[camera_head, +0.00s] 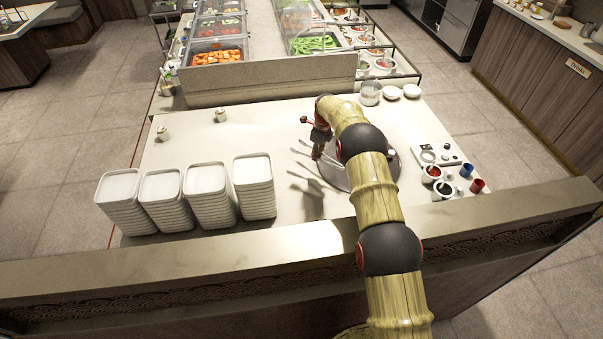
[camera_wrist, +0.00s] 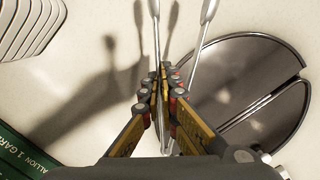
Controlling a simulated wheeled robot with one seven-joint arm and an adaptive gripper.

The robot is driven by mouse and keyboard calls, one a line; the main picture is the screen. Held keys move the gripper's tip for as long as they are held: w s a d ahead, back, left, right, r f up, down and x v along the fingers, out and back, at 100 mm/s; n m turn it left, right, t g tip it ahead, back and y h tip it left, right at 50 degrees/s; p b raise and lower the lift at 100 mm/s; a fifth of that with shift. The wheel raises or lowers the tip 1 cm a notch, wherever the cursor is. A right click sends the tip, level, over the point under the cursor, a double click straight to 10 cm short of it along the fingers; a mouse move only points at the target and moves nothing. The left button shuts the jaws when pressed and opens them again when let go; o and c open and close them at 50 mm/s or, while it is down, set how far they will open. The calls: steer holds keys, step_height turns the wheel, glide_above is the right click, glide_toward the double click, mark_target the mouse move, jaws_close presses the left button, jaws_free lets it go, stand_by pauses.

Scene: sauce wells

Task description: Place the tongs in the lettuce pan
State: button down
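The metal tongs (camera_wrist: 207,18) show in the wrist view as long thin arms spread apart, running up past my fingertips. My gripper (camera_wrist: 164,82) is closed around one of these arms; the exact contact is partly hidden by the fingers. In the head view my gripper (camera_head: 319,140) is above the front counter, beside a round metal lid, and the tongs are small there. A pan of green pieces (camera_head: 313,44) sits in the right row of the food bar, well beyond my gripper. I cannot tell for sure that it holds lettuce.
The round split lid (camera_wrist: 245,90) lies right of the tongs. Stacked white plates (camera_head: 254,185) stand on the left of the counter. White bowls (camera_head: 391,92) stand at the back right. A raised ledge (camera_head: 270,80) and glass guards front the food bar.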

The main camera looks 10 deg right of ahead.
glide_above(300, 179)
steer(key=f, duration=0.6)
steer(key=shift+s+d+f+p, duration=0.15)
steer(key=shift+d+p, duration=0.15)
steer(key=shift+d, duration=0.05)
steer(key=shift+a+f, duration=0.2)
steer(key=shift+f, duration=1.5)
steer(key=shift+f, duration=0.2)
steer(key=c, duration=2)
jaws_free()
steer(key=shift+c, duration=0.2)
steer(key=shift+r, duration=0.1)
